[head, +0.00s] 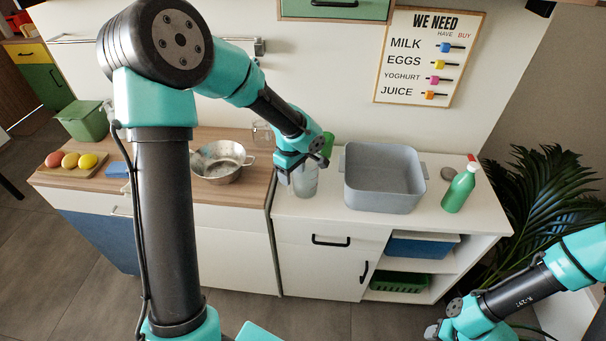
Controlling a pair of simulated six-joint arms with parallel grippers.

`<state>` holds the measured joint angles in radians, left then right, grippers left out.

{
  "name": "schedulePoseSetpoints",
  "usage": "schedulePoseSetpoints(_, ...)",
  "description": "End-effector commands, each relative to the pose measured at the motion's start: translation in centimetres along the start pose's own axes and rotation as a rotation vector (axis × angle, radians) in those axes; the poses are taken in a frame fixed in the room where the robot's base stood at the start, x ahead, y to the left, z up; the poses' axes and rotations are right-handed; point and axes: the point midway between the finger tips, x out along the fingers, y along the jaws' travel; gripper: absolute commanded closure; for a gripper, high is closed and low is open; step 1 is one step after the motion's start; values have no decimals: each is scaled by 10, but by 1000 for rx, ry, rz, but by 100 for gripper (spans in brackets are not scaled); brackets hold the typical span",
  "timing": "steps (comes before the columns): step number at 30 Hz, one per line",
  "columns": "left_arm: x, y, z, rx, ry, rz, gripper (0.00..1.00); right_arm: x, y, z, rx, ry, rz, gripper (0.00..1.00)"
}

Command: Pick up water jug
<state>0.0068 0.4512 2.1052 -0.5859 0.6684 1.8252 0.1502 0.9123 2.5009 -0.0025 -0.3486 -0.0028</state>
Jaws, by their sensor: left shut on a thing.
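The water jug (306,184) is a clear, see-through vessel at the left end of the white counter, beside the grey basin. My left gripper (298,166) is at the top of the jug and shut on it. The gripper and wrist hide the jug's upper part. The jug looks upright; I cannot tell whether its base touches the counter. My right gripper (437,331) is low at the bottom edge, away from the counter, and its fingers are too small and cut off to judge.
A grey basin (384,203) stands right of the jug, with a green bottle (460,187) further right. A metal colander (222,173) sits on the wooden counter to the left. A clear glass (262,134) and a green item (328,144) are behind the gripper.

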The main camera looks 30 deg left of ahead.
Motion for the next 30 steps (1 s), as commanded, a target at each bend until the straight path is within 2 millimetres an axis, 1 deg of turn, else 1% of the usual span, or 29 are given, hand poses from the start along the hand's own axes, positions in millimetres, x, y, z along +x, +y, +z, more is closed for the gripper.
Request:
schedulePoseSetpoints(1, 0, 0, 0, 0, 0, -1, 65, 0, 0, 0, 0, 0, 0, 57)
schedulePoseSetpoints(2, 0, 0, 0, 0, 0, -1, 68, 0, 0, 0, 0, 0, 0, 57)
schedulePoseSetpoints(10, 0, 0, 0, 0, 0, -2, 94, 0, 0, 0, 0, 0, 0, 57)
schedulePoseSetpoints(21, -3, 0, 0, 0, 0, -1, 95, 0, 0, 0, 0, 0, 0, 57)
schedulePoseSetpoints(23, -7, 0, 0, 0, 0, 0, 95, 0, 0, 0, 0, 0, 0, 57)
schedulePoseSetpoints(30, -29, 1, 0, 0, 1, 3, 95, 0, 0, 0, 0, 0, 0, 57)
